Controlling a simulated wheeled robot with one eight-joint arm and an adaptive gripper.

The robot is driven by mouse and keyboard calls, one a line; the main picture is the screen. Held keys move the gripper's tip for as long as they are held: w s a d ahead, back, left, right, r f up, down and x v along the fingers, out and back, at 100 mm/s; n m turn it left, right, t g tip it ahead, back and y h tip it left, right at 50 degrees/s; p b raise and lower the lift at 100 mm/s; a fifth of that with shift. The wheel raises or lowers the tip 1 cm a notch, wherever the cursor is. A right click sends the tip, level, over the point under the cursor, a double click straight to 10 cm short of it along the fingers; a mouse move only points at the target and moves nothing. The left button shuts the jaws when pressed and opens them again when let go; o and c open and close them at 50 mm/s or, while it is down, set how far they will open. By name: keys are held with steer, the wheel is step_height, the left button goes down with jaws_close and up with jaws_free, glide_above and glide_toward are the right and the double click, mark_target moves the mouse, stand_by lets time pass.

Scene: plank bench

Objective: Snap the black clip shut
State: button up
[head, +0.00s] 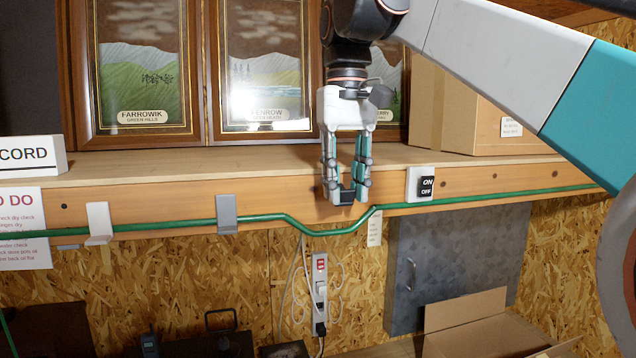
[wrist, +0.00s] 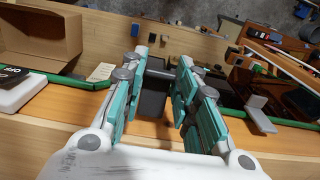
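The black clip (head: 347,196) is at the front edge of the bench, between my gripper's fingertips in the head view. In the wrist view a dark part of it (wrist: 153,103) shows between the fingers. Whether its flap is up or down is hard to tell behind the fingers. My gripper (head: 346,190) points down with its fingers apart, one on each side of the clip; contact cannot be made out. It also shows in the wrist view (wrist: 162,72). The green hose (head: 300,226) dips below the black clip and rises again to its right.
A grey clip (head: 227,213) and a tilted white clip (head: 98,223) are on the bench edge to the left. An ON/OFF switch (head: 421,184) is close on the right. Framed pictures (head: 265,70) and a cardboard box (head: 460,115) stand behind. A power strip (head: 320,290) hangs below.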

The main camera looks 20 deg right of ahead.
stand_by(0.3)
steer(key=shift+s+f+t+b, duration=0.35)
steer(key=shift+f+t+b, duration=0.4)
steer(key=shift+t+b, duration=0.4)
steer(key=w+f+t+b, duration=0.1)
steer(key=f+t+b, duration=0.1)
steer(key=t+b, duration=0.1)
steer(key=f+t+b, duration=0.2)
steer(key=t+b, duration=0.2)
steer(key=w+f+t+b, duration=0.1)
steer(key=f+t+b, duration=0.1)
steer(key=t+b, duration=0.2)
steer(key=shift+w+t+b, duration=0.25)
steer(key=shift+w+b, duration=0.05)
steer(key=shift+b, duration=0.05)
steer(key=o, duration=1)
steer(key=shift+w+r, duration=0.1)
steer(key=shift+o, duration=0.2)
